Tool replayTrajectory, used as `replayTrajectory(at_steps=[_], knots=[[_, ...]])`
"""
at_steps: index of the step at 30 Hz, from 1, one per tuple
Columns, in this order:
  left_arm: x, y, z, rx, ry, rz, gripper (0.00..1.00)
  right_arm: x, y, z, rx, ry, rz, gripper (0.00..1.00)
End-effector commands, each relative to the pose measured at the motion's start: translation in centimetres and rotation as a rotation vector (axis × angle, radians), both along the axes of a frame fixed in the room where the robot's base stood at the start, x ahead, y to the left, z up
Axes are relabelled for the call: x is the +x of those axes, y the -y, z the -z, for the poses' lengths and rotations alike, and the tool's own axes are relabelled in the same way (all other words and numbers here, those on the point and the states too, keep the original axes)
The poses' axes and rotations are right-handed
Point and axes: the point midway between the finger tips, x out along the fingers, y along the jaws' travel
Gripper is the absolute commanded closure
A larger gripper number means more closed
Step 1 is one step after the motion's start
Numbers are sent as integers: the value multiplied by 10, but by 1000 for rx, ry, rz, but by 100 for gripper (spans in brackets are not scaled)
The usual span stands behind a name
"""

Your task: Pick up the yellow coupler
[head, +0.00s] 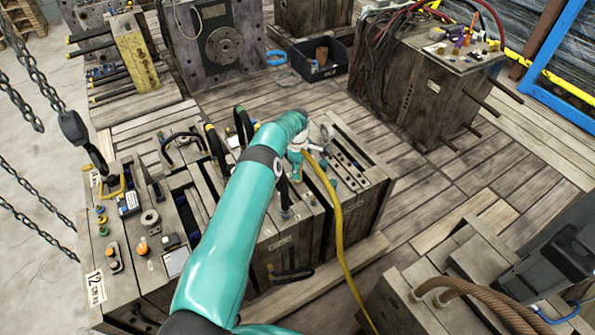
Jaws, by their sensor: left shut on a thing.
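My left gripper (296,166) points down over the top of the middle mould block, partly hidden by my teal arm and wrist. It is shut on the end of a yellow hose (336,214), where the yellow coupler sits. The coupler is mostly hidden by the fingers and wrist. The hose leaves the gripper to the right and hangs down past the block's front. I cannot tell whether the coupler is clear of the block top. My right gripper does not show.
The middle mould block (295,245) carries black handles and small fittings. A left block (160,222) holds small coloured parts. A dark bin (318,62) stands behind. A hose-draped block (440,85) is at the back right. A chain hook (84,140) hangs at left.

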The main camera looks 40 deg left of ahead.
Motion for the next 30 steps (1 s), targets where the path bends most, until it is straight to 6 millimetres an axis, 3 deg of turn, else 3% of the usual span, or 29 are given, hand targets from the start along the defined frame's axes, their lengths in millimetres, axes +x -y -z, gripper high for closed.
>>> replayTrajectory(at_steps=[6,18,24,30], knots=[[1,0,-53,2,4,0,100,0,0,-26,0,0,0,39],[1,0,-155,1,2,0,100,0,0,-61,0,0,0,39],[1,0,-181,0,1,0,100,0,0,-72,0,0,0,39],[1,0,-188,0,1,-1,100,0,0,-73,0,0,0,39]])
